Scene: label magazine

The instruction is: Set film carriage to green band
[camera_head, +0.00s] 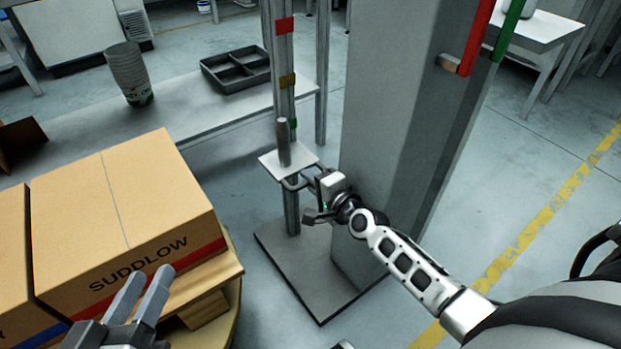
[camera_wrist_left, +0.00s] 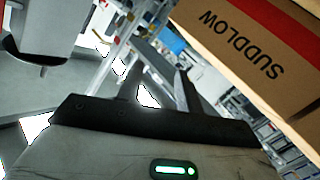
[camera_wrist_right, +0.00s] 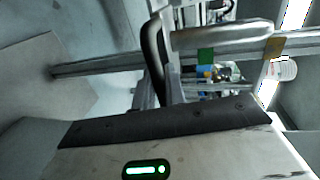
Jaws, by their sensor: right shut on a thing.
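The film carriage is a pale square plate (camera_head: 274,161) with an upright grey spindle (camera_head: 283,140) and a dark looped handle (camera_head: 293,184), on a vertical metal rail. The green band (camera_head: 293,124) on the rail shows just above the plate, beside the spindle. A yellow band (camera_head: 287,80) and a red band (camera_head: 284,25) sit higher. My right gripper (camera_head: 312,198) is shut on the handle, which also shows in the right wrist view (camera_wrist_right: 152,55). That view shows the green band (camera_wrist_right: 205,56) near the spindle (camera_wrist_right: 230,35). My left gripper (camera_head: 145,295) is open and empty, near the box.
A cardboard box (camera_head: 120,205) marked SUDDLOW stands on a wooden pallet at left. A table (camera_head: 200,110) behind it holds a dark divided tray (camera_head: 238,70) and stacked cups (camera_head: 128,73). A grey column (camera_head: 395,120) stands right of the rail on a dark base plate (camera_head: 320,300).

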